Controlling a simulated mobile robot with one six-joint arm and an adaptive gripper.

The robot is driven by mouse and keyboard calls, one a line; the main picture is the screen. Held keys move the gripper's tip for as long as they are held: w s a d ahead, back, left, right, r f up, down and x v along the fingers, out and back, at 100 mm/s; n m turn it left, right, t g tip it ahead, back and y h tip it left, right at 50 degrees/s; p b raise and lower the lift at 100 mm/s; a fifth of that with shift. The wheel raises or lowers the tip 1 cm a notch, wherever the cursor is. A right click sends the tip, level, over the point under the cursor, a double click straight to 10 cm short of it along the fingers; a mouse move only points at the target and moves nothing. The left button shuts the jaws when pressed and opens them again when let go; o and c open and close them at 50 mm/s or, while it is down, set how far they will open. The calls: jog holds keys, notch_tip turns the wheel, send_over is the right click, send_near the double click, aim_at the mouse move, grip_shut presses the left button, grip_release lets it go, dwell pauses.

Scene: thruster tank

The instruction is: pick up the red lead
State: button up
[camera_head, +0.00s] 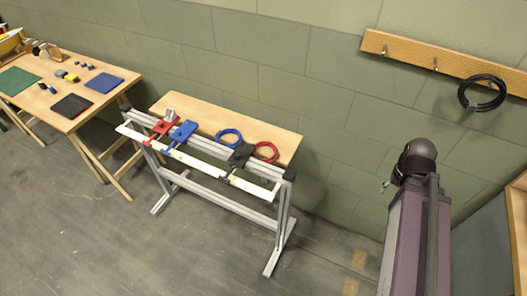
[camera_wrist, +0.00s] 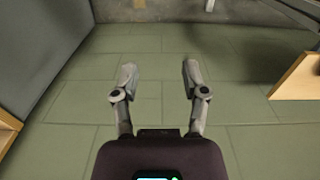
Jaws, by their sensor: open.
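The red lead (camera_head: 267,151) is a coiled loop on the right part of the wooden top of the middle bench (camera_head: 225,119). It lies just right of a dark clamp-like block (camera_head: 240,155), which hides part of its left side or sits close to it. My gripper shows in the wrist view (camera_wrist: 158,78), its two fingers apart with nothing between them. In the head view my arm stands at the right, well away from the bench; the fingers are not clear there.
A blue coiled lead (camera_head: 229,137) lies left of the dark block. Red (camera_head: 163,127) and blue (camera_head: 183,131) clamp-like blocks sit on the bench rail. A black lead (camera_head: 482,93) hangs from a wall rack (camera_head: 445,60). A table (camera_head: 66,82) with mats stands left. Floor before the bench is clear.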

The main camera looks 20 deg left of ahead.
jog(key=shift+s+a, duration=0.1)
jog(key=shift+o, duration=1.2)
jog(key=shift+a, duration=0.15)
jog(key=shift+o, duration=0.3)
jog(key=shift+a, duration=0.15)
jog(key=n+t+y+b, duration=0.5)
jog(key=n+y+b, duration=0.7)
jog(key=b, duration=0.8)
send_near(276, 147)
jog(key=shift+s+d+r+n+h, duration=0.4)
jog(key=shift+s+d+r, duration=0.2)
jog(key=shift+d+r, duration=0.15)
jog(key=b+x, duration=0.3)
jog(key=x, duration=0.4)
jog(key=shift+w+f, duration=0.1)
jog(key=shift+w, duration=0.05)
jog(key=shift+w+a+f+b, duration=0.25)
jog(key=shift+a+b, duration=0.05)
jog(key=shift+a, duration=0.35)
